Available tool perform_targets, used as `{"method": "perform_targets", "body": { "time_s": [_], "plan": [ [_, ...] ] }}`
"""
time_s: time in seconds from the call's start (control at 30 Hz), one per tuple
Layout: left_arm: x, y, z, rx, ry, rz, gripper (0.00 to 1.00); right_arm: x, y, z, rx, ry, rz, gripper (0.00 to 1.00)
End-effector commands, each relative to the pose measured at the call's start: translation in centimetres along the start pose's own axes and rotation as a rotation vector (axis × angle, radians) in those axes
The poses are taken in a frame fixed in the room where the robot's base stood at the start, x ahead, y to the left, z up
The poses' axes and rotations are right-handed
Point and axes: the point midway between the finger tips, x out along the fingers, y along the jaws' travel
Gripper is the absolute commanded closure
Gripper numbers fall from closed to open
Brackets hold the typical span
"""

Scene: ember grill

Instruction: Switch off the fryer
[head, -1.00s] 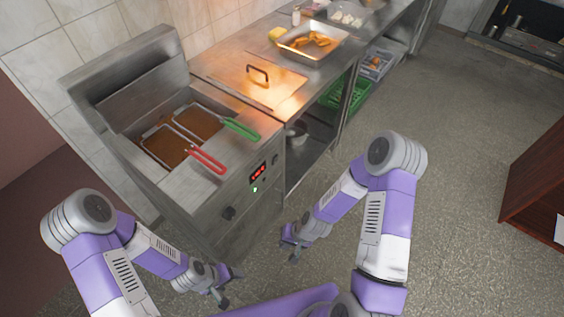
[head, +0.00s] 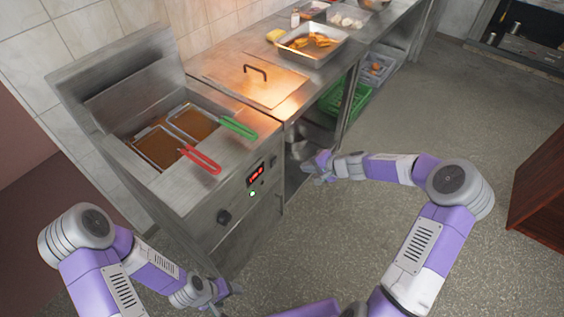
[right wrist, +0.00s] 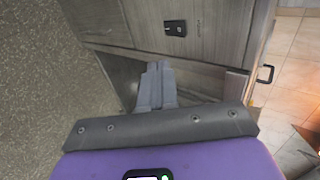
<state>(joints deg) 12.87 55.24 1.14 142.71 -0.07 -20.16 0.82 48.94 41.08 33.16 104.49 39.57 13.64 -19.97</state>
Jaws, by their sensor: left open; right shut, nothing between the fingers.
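The steel fryer (head: 190,215) stands at left in the head view, with two oil-filled wells and baskets. Its front panel has a lit red display (head: 256,174), a small green light (head: 252,194), a black knob (head: 224,217) and a small dark part (head: 273,160) right of the display. In the right wrist view a black switch-like part (right wrist: 175,28) sits on a metal front, beyond the fingertips. My right gripper (head: 312,166) is shut and empty, right of the panel and apart from it; its fingers also show in the wrist view (right wrist: 158,72). My left gripper (head: 226,294) is open, low before the fryer.
Basket handles, red (head: 201,160) and green (head: 239,128), stick out over the fryer's front edge. A steel counter with a lidded section (head: 255,78) and a food tray (head: 312,42) adjoins it. A green crate (head: 338,98) sits below.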

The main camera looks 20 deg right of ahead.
Motion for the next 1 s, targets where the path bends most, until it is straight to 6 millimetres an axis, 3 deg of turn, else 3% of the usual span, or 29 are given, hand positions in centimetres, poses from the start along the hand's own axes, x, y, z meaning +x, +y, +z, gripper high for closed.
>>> {"method": "perform_targets", "body": {
  "time_s": [0.47, 0.7, 1.0],
  "plan": [
    [1.4, -0.5, -0.1, 0.000, 0.000, 0.000, 0.29, 9.9, 0.1, 0.2, -0.002, -0.004, 0.001, 1.00],
    [1.2, -0.4, 0.0, 0.000, 0.000, 0.000, 0.29, 11.5, -2.3, 0.2, -0.001, -0.002, 0.001, 1.00],
    [1.1, -0.4, 0.0, 0.000, 0.000, 0.000, 0.29, 12.0, -2.8, 0.1, 0.001, -0.001, 0.002, 1.00]
  ]
}}
